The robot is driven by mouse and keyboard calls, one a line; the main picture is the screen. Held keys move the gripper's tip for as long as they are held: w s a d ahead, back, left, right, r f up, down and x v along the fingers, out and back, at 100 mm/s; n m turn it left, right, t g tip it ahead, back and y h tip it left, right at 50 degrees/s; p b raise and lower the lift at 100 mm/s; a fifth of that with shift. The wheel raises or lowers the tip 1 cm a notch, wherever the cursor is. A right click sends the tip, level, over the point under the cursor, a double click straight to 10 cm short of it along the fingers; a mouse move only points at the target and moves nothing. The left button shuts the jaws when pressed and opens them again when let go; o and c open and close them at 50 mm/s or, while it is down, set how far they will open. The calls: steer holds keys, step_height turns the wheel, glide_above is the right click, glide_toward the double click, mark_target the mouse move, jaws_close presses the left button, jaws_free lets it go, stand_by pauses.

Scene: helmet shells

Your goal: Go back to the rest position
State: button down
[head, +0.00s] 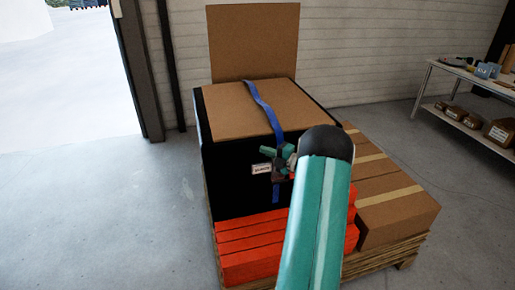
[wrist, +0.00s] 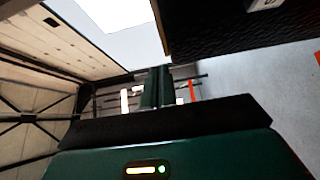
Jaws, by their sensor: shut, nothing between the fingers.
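My gripper (head: 268,151) is small in the head view, in front of the black crate's front face near the white label and the blue strap. It points to the left. My own teal arm link hides part of the wrist. In the wrist view, the dark green fingers (wrist: 156,88) are close together with nothing held between them. I cannot tell how far the gripper is from the crate face.
The black crate (head: 228,181) has a cardboard top, a blue strap (head: 262,104) and a raised cardboard panel (head: 253,42). Orange blocks (head: 245,252) and cardboard boxes (head: 395,205) share its wooden pallet. A shelf (head: 465,72) stands right. Floor at left is clear.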

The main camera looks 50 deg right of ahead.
steer(key=shift+s+d, duration=0.2)
steer(key=shift+s, duration=1.15)
steer(key=w+a+r+m+g+h, duration=0.1)
steer(key=w+a+r+m+h, duration=0.4)
steer(key=r, duration=0.3)
steer(key=w+a+r+m+g+h, duration=0.2)
steer(key=w+a+r+m, duration=0.15)
steer(key=a+r, duration=0.45)
steer(key=s+a+r+m+g+h, duration=0.1)
steer(key=s+a+r+m, duration=0.15)
steer(key=a, duration=0.35)
steer(key=s+a+r+m+g, duration=0.2)
steer(key=a+m, duration=0.1)
steer(key=a, duration=0.3)
steer(key=s+a+f+m+g+y, duration=0.2)
steer(key=s+a+f+m+g, duration=0.1)
steer(key=s+a, duration=0.9)
steer(key=s+a+f+m+g+y, duration=0.3)
steer(key=s+a, duration=0.9)
